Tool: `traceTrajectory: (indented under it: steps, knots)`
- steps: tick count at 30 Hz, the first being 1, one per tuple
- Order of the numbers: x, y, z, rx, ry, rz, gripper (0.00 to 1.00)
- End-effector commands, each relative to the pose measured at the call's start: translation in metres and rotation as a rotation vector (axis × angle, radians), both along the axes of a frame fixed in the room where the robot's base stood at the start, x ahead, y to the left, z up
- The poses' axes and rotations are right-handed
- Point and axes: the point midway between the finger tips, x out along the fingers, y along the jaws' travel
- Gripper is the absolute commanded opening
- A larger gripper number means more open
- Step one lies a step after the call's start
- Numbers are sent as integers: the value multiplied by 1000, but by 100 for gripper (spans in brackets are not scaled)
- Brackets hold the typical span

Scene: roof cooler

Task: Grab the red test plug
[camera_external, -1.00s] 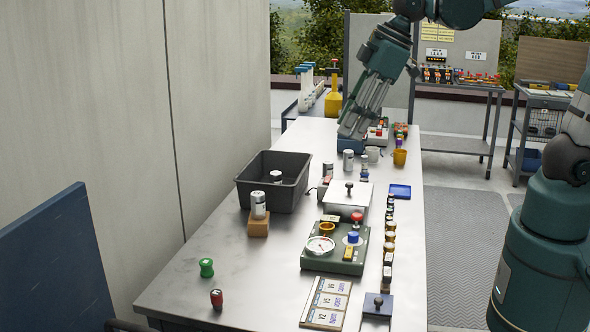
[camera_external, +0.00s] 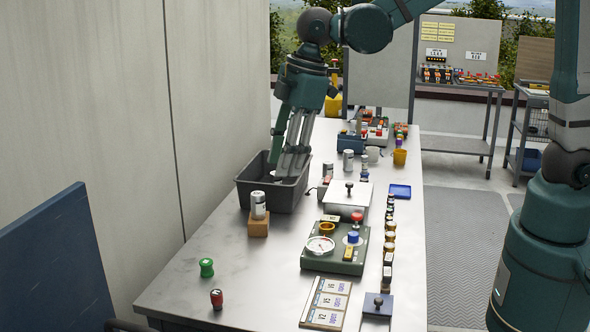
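A small red plug-like piece (camera_external: 216,299) with a dark lower part stands upright near the table's front left edge. It looks like the red test plug, though other small red-topped pieces stand on the table. My gripper (camera_external: 288,174) points down at the black bin (camera_external: 262,201), well behind and to the right of the red piece and apart from it. Its fingers overlap the bin in the picture and partly hide a can inside. I cannot tell whether the fingers are open or shut, or whether they touch anything.
A green spool-like piece (camera_external: 206,267) stands just behind the red one. A can (camera_external: 258,205) sits on a brown block (camera_external: 258,224) in front of the bin. A green gauge box (camera_external: 335,258) and a label board (camera_external: 326,303) lie to the right. The front left tabletop is mostly clear.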

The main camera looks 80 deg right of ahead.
Motion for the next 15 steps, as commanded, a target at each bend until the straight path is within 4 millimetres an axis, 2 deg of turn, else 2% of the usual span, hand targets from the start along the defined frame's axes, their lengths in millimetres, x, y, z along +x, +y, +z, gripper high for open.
traceTrajectory:
  steps: [3, 15]
  knots:
    - [17, 13, -16, -12, 19, 44, 35]
    - [62, 57, -72, -50, 85, 195, 35]
